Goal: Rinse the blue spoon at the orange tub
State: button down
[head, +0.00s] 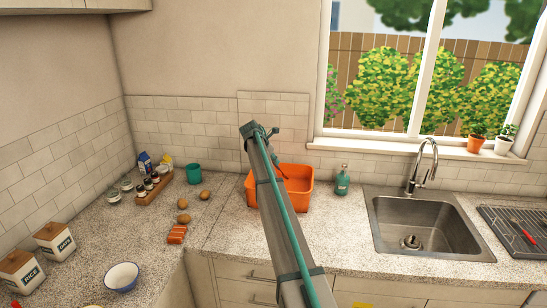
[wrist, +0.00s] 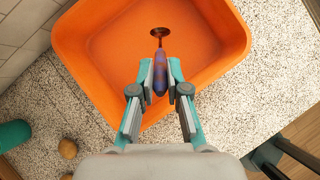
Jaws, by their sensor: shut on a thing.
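The orange tub (head: 300,187) stands on the counter, left of the sink; in the wrist view its open inside (wrist: 105,42) lies below my gripper. My gripper (wrist: 160,79) is shut on the handle of the blue spoon (wrist: 159,80), which is blue with purple patches. The spoon's dark bowl (wrist: 159,32) points away from the gripper and shows over the tub's inside. I cannot tell whether it touches the tub floor or any water. In the head view my arm hides part of the tub, and the spoon is too small to make out.
A teal bottle (head: 342,180) stands just right of the tub. The sink (head: 425,222) and a drying rack (head: 520,232) lie further right.

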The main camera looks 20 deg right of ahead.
notch_tip(320, 180, down, 8)
jog(key=b, duration=0.4)
dwell(0.3)
jog(key=shift+f, duration=0.1)
dwell(1.7)
jog(key=shift+r+p, duration=2.25)
jog(key=shift+r, duration=5.15)
jog(key=shift+r, duration=0.15)
jog(key=shift+r, duration=1.9)
